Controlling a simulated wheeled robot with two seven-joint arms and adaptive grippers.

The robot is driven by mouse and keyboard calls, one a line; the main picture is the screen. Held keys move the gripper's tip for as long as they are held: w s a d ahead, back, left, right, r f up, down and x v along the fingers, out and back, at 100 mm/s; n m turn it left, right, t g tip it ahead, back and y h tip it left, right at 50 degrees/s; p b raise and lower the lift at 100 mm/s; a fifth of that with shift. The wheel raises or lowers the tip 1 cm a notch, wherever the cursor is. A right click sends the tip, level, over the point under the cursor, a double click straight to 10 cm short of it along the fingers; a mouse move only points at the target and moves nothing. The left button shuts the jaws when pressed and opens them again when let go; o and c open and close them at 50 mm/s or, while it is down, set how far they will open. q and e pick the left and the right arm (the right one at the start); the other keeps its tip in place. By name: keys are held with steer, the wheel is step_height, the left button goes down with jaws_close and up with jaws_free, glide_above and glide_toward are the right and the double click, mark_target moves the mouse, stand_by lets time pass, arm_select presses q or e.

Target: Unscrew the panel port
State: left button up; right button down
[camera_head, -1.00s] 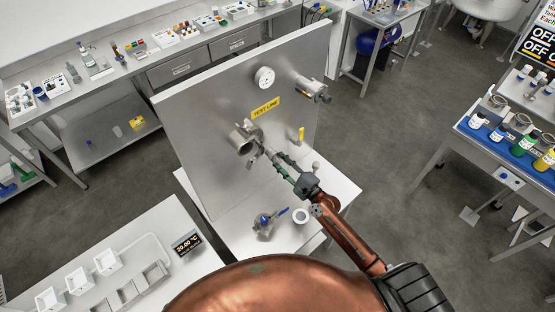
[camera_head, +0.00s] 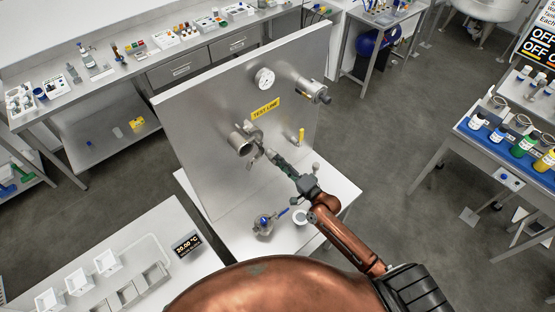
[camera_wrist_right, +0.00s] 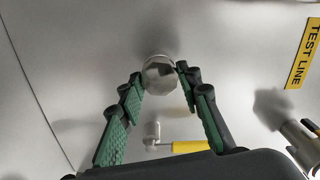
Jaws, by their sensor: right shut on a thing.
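The panel port (camera_head: 240,144) is a short metal cylinder standing out from the upright grey panel (camera_head: 205,120), left of and below the yellow TEST LINE label (camera_head: 265,109). My right gripper (camera_head: 262,150) reaches it from the lower right. In the right wrist view, the green-padded fingers of my right gripper (camera_wrist_right: 161,78) are shut on the port's faceted round metal end (camera_wrist_right: 159,73), one fingertip at each side. The far side of the port is hidden. My left gripper is not in view.
A yellow-handled valve (camera_head: 301,136), a gauge (camera_head: 264,78) and a metal fitting (camera_head: 314,92) sit on the panel. A blue-handled valve (camera_head: 264,224) and a white ring (camera_head: 300,216) lie on the white table below. Floor right of the panel is clear.

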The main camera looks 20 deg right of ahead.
steer(key=n, duration=0.3)
steer(key=shift+a+f, duration=0.1)
steer(key=shift+a, duration=0.05)
steer(key=n, duration=0.5)
steer(key=shift+n, duration=0.3)
steer(key=n, duration=0.5)
steer(key=shift+s, duration=0.1)
steer(key=c, duration=1.7)
jaws_free()
steer(key=shift+p, duration=0.3)
steer(key=shift+o, duration=0.2)
